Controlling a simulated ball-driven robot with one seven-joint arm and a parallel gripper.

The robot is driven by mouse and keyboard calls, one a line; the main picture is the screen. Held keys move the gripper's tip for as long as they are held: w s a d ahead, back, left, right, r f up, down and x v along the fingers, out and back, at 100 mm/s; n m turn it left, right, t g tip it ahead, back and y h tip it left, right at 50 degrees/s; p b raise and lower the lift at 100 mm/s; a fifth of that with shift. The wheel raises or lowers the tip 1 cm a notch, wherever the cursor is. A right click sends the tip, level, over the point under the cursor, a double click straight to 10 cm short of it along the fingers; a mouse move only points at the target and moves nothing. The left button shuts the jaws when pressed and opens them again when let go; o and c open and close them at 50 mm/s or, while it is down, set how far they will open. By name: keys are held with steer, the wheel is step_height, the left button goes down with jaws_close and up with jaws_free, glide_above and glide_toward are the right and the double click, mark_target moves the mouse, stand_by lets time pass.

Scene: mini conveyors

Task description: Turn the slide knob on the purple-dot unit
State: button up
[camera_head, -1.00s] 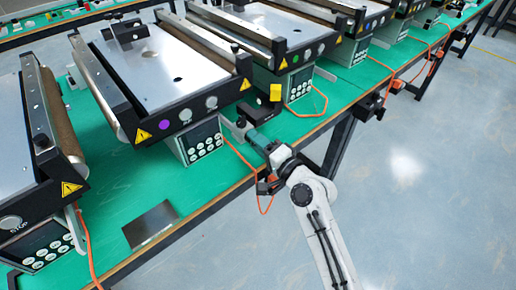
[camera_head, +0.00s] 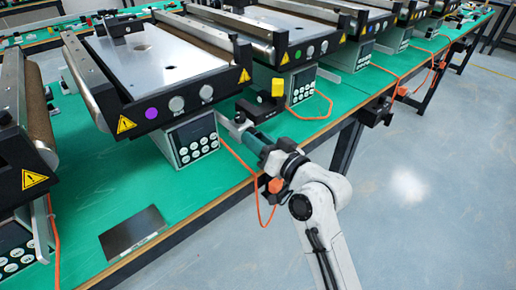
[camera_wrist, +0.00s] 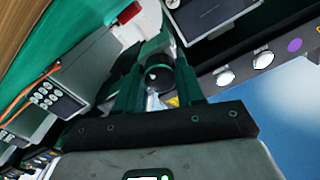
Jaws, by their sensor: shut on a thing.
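The purple-dot unit (camera_head: 117,103) stands on the green table at the left centre. Its purple dot (camera_head: 151,113) is on the black front panel, and it also shows in the wrist view (camera_wrist: 294,45). The slide knob (camera_wrist: 158,75) is a dark round knob between my green fingers in the wrist view. My gripper (camera_wrist: 157,72) is shut on it. In the head view my gripper (camera_head: 254,138) is at the unit's right front corner, beside the keypad box (camera_head: 190,138). The knob's contact and turn angle are hard to see.
A green-dot unit (camera_head: 297,53) with a yellow block (camera_head: 278,88) in front stands close to the right of my gripper. Another unit (camera_head: 20,160) is at the left. A dark plate (camera_head: 132,232) lies near the table edge. Orange cables hang by my arm. The floor at right is clear.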

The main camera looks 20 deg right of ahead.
steer(key=n+b, duration=0.1)
steer(key=n, duration=0.1)
steer(key=n+b, duration=0.1)
steer(key=shift+f+n+b, duration=0.2)
steer(key=shift+n+b, duration=0.2)
steer(key=shift+r+n+b, duration=0.15)
steer(key=shift+n+b, duration=1.05)
steer(key=shift+n, duration=0.6)
steer(key=o, duration=1)
steer(key=shift+w, duration=0.1)
steer(key=shift+o, duration=0.2)
steer(key=v, duration=1)
steer(key=shift+s, duration=0.4)
steer(key=shift+d, duration=0.1)
